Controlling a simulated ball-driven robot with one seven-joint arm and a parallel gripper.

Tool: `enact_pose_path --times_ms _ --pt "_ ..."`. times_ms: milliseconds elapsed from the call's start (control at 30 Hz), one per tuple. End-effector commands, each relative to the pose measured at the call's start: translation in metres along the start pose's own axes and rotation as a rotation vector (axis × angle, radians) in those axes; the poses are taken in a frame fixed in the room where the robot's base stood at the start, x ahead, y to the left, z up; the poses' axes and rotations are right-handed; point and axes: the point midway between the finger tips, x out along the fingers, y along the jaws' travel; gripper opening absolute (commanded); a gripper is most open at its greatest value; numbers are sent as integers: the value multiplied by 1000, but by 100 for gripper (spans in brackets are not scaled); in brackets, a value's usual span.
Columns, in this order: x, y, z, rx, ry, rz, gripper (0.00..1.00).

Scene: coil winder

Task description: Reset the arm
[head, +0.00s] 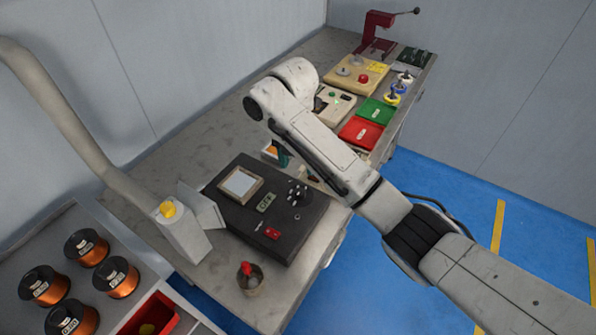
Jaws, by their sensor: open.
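My arm (320,150) reaches in from the lower right and across the workbench (180,130). Its bent far joint is over the middle of the bench. My gripper does not show; the arm or the picture angle hides it. What the jaws are doing cannot be seen here.
A black winder box (250,235) sits under the arm's left side. Beyond are a red tray (361,132), a green tray (377,112), a beige panel (357,75) and a red press (377,30). Copper spools (117,278) stand lower left. Blue floor (460,185) is clear at right.

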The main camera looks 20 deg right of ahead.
Motion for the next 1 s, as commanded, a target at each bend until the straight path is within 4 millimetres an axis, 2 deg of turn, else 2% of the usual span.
enact_pose_path --times_ms 133,633,767,900,1000 --pt "-5 0 0 -1 1 -1 58" --pt "-4 0 -1 1 2 0 58" --pt "10 6 -20 95 19 52 58" --pt "33 12 -58 343 66 160 58" --pt "48 6 -82 577 112 236 58"
